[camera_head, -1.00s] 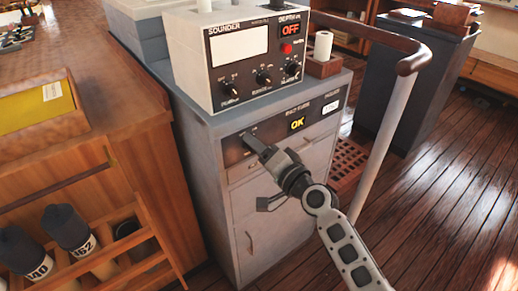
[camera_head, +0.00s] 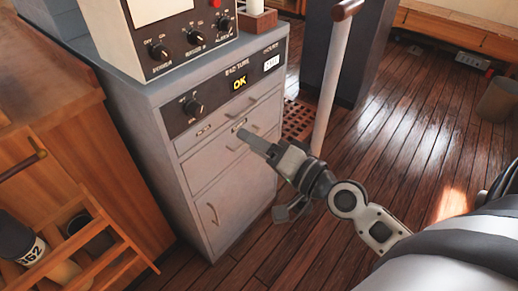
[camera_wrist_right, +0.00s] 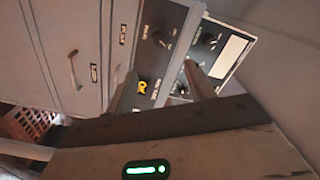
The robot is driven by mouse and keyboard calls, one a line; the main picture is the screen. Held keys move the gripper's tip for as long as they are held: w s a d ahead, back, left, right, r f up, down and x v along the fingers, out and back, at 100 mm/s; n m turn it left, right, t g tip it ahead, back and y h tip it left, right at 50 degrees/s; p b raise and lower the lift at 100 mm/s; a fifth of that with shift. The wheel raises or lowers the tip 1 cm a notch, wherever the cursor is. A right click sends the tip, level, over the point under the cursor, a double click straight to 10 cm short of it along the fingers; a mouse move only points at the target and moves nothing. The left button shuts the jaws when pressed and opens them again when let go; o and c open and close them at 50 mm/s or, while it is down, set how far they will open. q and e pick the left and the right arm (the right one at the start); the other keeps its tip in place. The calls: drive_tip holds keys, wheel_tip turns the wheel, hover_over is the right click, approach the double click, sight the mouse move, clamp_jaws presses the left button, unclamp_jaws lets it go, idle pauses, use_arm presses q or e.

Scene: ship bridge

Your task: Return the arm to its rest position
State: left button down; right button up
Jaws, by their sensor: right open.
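My right gripper (camera_head: 250,141) reaches in from the lower right in the head view, in front of the drawers of the grey cabinet (camera_head: 190,222). In the right wrist view its two fingers (camera_wrist_right: 160,88) stand apart with nothing between them. Beyond the fingers the cabinet's control panel shows, with a lit yellow display (camera_wrist_right: 142,87). I cannot tell from the head view how far the fingertips are from the cabinet front. My left gripper is not in view.
The sounder box (camera_head: 160,50) stands on the cabinet. A white-posted handrail (camera_head: 330,80) rises beside it. A wooden rack (camera_head: 85,270) with dark-capped bottles is at the lower left. A bin (camera_head: 497,100) stands far right. Wooden floor (camera_head: 400,140) is clear on the right.

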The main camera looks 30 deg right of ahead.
drive_tip(key=shift+s+d, duration=0.1)
drive_tip(key=shift+s, duration=0.2)
drive_tip(key=s+a+f+n+g+h, duration=0.1)
drive_tip(key=s+a+f+n+g, duration=0.2)
drive_tip(key=f, duration=0.5)
drive_tip(key=s+a+f+n+g+h, duration=0.1)
drive_tip(key=s+a+f+n+g, duration=0.2)
drive_tip(key=s+f+n, duration=0.3)
wheel_tip(320, 180, down, 3)
drive_tip(key=shift+a+n+h, duration=0.3)
drive_tip(key=shift+a+n, duration=0.3)
drive_tip(key=shift+a, duration=0.2)
drive_tip(key=shift+s, duration=0.1)
